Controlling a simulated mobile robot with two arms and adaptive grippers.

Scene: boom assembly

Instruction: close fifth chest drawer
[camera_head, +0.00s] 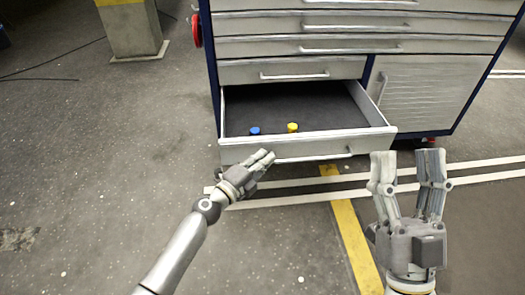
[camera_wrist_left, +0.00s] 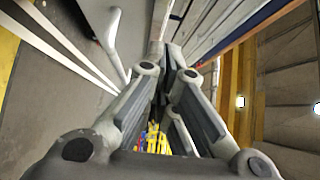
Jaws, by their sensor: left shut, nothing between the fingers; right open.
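The pulled-out drawer (camera_head: 308,143) is the lowest drawer on the left side of the metal tool chest (camera_head: 430,95). A blue item (camera_head: 255,131) and a yellow item (camera_head: 292,127) lie inside it near the front. My left gripper (camera_head: 270,156) is shut and empty, its fingertips at the left part of the drawer front, close to the handle (camera_head: 315,156). I cannot tell whether they touch. In the left wrist view the shut fingers (camera_wrist_left: 168,50) point along the chest. My right gripper (camera_head: 408,152) is open and empty, right of the drawer.
The drawers above (camera_head: 292,70) and the side door (camera_head: 420,92) are shut. A concrete pillar (camera_head: 132,28) stands at the back left, with cables on the floor. The floor in front of the chest is clear, with white and yellow lines (camera_head: 355,235).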

